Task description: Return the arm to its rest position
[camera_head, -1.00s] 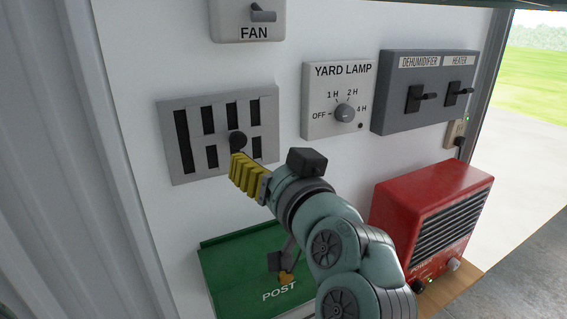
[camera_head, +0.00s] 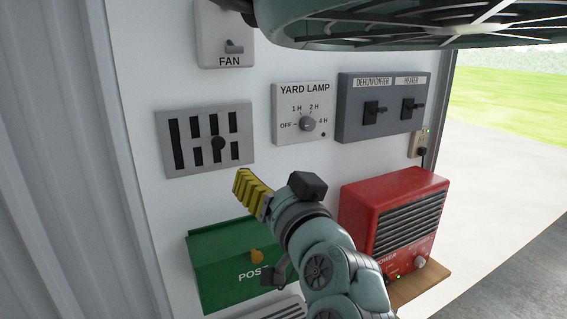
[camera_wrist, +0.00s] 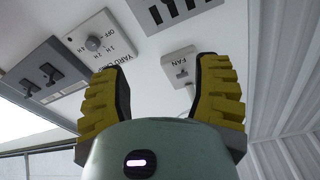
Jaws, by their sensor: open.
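My gripper (camera_head: 252,192) has yellow ridged fingers and is at the middle of the head view, in front of the wall below the slotted lever panel. In the wrist view my gripper (camera_wrist: 165,95) shows its two yellow fingers spread apart with nothing between them. The slotted grey panel (camera_head: 244,117) has a dark round knob (camera_head: 217,144) in its slots. The fingers are apart from this knob, below and right of it. My arm reaches up from the bottom of the head view.
The wall carries a FAN switch (camera_head: 220,40), a YARD LAMP dial (camera_head: 307,124) and a DEHUMIDIFIER/HEATER switch box (camera_head: 390,88). A green POST box (camera_head: 215,262) is below the gripper. A red heater (camera_head: 365,203) stands on a wooden shelf (camera_head: 425,282) at right.

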